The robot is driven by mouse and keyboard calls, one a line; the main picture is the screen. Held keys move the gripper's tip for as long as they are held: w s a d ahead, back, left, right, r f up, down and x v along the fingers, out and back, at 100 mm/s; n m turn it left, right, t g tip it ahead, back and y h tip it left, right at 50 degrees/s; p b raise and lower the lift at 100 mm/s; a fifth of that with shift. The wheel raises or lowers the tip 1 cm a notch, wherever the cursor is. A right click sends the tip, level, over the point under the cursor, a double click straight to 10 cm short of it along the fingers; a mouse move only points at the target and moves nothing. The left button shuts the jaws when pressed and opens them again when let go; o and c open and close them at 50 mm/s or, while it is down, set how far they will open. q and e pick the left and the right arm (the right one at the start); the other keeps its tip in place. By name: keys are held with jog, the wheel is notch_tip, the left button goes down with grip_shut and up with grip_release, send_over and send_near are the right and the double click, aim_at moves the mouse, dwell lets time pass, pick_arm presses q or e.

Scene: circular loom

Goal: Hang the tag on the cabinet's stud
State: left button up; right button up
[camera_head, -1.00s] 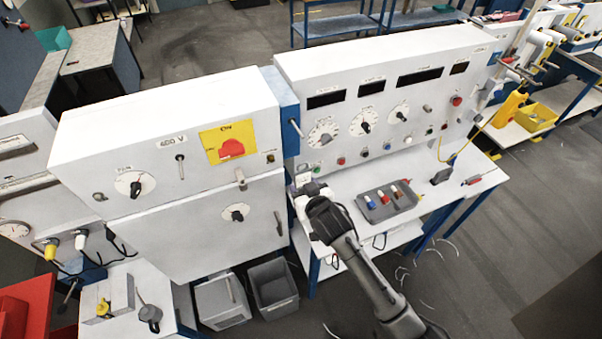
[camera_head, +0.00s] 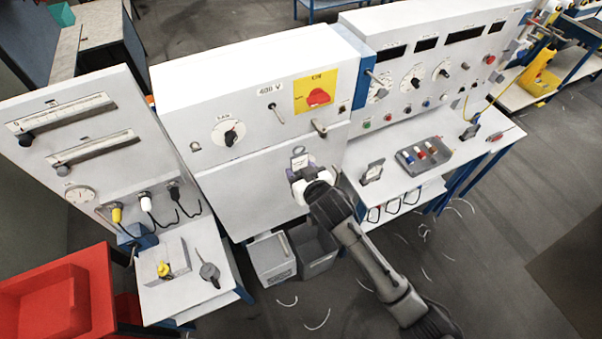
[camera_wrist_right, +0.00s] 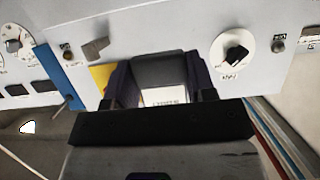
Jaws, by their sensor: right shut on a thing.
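My right gripper (camera_head: 299,170) is in front of the grey-white cabinet (camera_head: 205,80), at its lower door. It is shut on the tag, a grey piece with a white label (camera_wrist_right: 163,96), seen between the dark fingers in the right wrist view. In the head view the tag (camera_head: 299,160) shows as a small pale and grey piece above the fingers. A thin peg (camera_head: 277,113) sticks out of the cabinet's upper panel below the 400 V label, up and left of the tag. I take it for the stud. The tag appears apart from it. My left gripper is not in view.
A yellow plate with a red switch (camera_head: 318,97) and a grey handle (camera_head: 319,128) are close above the gripper. A dial (camera_head: 228,132) is to the left. Bins stand below.

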aim_at(298, 167)
jog(key=shift+a+r, duration=0.2)
jog(key=shift+a, duration=0.15)
jog(key=shift+w, duration=0.55)
jog(key=shift+w+a, duration=0.2)
jog(key=shift+w, duration=0.1)
jog(key=shift+b+x, duration=0.75)
jog(key=shift+b, duration=0.1)
jog(key=w, duration=0.1)
jog(key=w+a+b, duration=0.1)
jog(key=w+b, duration=0.1)
jog(key=shift+w+a+r, duration=0.1)
jog(key=shift+a+r, duration=0.1)
jog(key=shift+r, duration=0.1)
jog(key=shift+r, duration=0.1)
jog(key=shift+r, duration=0.1)
